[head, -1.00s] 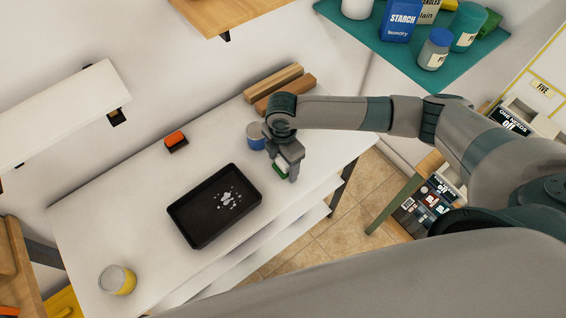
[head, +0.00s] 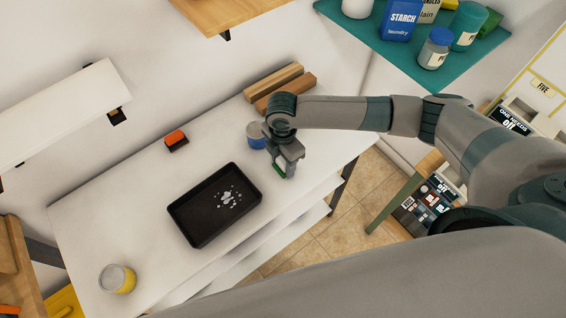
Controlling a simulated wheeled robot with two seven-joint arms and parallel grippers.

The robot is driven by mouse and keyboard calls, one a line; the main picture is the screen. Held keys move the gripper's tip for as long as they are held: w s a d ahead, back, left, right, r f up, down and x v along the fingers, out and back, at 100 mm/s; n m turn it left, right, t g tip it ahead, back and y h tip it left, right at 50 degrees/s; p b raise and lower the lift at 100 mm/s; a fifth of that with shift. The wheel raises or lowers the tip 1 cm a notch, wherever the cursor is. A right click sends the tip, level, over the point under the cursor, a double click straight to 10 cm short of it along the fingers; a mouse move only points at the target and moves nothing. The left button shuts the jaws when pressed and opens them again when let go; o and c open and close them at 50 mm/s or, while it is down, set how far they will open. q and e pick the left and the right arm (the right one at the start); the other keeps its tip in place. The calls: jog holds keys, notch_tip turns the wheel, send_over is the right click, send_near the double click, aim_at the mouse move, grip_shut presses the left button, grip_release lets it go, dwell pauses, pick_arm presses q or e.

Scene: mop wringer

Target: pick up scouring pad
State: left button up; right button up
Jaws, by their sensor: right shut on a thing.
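The scouring pad (head: 279,171) is a small green piece at the right part of the white table, mostly hidden by my right gripper. My right gripper (head: 283,172) points down over it and is shut on it, low at the table top. Whether the pad touches the table I cannot tell. My left gripper is not in view.
A black tray (head: 190,225) with white bits lies mid-table. A blue can (head: 256,136) stands close beside my right gripper. An orange-and-black brush (head: 175,139), a yellow can (head: 117,279) and wooden blocks (head: 285,93) are also on the white table (head: 130,200).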

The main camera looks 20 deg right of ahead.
jog(key=shift+r, duration=0.1)
jog(key=shift+r+b, duration=0.4)
jog(key=shift+r, duration=0.1)
jog(key=r, duration=0.1)
jog(key=r+b, duration=0.1)
jog(key=r, duration=0.1)
jog(key=shift+s+d+r+b, duration=0.1)
jog(key=shift+s+d+b, duration=0.2)
jog(key=shift+s, duration=0.1)
jog(key=s+d+r+b, duration=0.3)
jog(key=s+d+r, duration=0.2)
jog(key=s, duration=0.4)
jog(key=shift+s+r, duration=0.15)
jog(key=shift+r, duration=0.65)
jog(key=shift+d, duration=0.1)
